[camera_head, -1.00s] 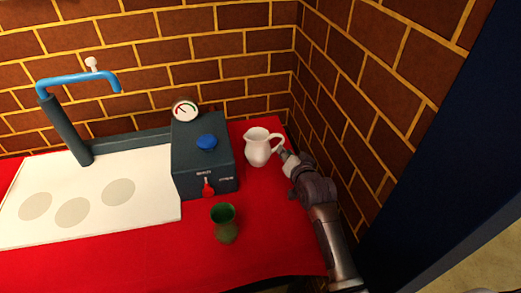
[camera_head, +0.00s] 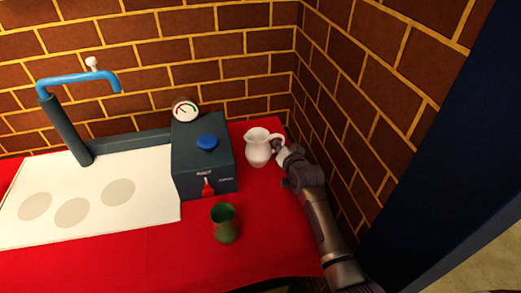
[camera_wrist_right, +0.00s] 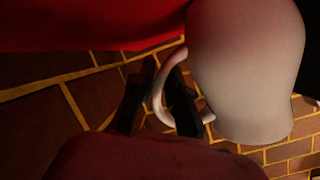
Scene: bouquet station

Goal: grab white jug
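The white jug (camera_head: 258,149) stands upright on the red tabletop, right of the dark box and close to the brick walls. Its handle faces right. My right gripper (camera_head: 280,152) is at the handle. In the right wrist view the jug's body (camera_wrist_right: 245,65) fills the upper right, and its handle (camera_wrist_right: 160,85) lies between the two dark fingers (camera_wrist_right: 160,102). The fingers stand apart, one on each side of the handle, with a gap showing. My left gripper is out of view.
A dark box (camera_head: 205,165) with a blue knob, red tap and gauge stands left of the jug. A green vase (camera_head: 224,224) stands in front. A white panel (camera_head: 95,195) and blue faucet (camera_head: 80,82) are at left. A brick wall (camera_head: 365,95) rises close on the right.

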